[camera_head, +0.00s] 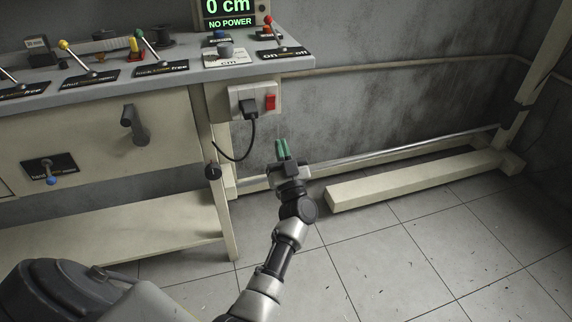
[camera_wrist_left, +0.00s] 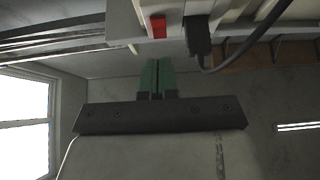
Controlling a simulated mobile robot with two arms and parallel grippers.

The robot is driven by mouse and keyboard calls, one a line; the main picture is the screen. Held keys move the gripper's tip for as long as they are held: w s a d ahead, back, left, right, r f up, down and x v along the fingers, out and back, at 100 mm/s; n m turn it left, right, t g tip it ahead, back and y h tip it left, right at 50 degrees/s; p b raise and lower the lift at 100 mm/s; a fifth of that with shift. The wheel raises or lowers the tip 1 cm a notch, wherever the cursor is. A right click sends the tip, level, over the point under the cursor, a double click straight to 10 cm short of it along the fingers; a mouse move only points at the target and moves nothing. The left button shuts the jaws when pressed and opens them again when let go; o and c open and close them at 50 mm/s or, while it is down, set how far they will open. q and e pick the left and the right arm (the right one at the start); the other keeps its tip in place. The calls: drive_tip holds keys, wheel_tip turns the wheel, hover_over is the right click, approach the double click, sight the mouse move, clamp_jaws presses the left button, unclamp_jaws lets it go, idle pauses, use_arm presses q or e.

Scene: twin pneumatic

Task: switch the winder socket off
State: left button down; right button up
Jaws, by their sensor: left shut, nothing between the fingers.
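The winder socket (camera_head: 237,101) is a pale box on the side of the workbench, with a black plug in its left part and a red rocker switch (camera_head: 270,102) on its right. In the left wrist view the red switch (camera_wrist_left: 158,26) shows at the top, with the black plug (camera_wrist_left: 197,38) to its right. My left gripper (camera_head: 282,150) has green fingers, shut and empty, below the switch and apart from it. Its fingers also show in the left wrist view (camera_wrist_left: 157,76). My right gripper is not in view.
The workbench (camera_head: 110,80) carries several coloured levers and a display (camera_head: 232,12) reading "0 cm" and "NO POWER". A black cable (camera_head: 245,143) hangs from the plug. A metal rail (camera_head: 400,150) and a pale beam (camera_head: 410,180) run to the right. Open floor lies in front.

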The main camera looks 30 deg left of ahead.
use_arm(q)
drive_tip(key=shift+f+v, duration=0.15)
drive_tip(key=shift+v, duration=0.9)
drive_tip(key=shift+f+v, duration=0.2)
drive_tip(key=shift+v, duration=0.9)
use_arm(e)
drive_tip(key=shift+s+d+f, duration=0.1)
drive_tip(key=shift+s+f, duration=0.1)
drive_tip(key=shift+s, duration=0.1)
use_arm(q)
drive_tip(key=shift+w+a, duration=0.15)
drive_tip(key=shift+a, duration=0.05)
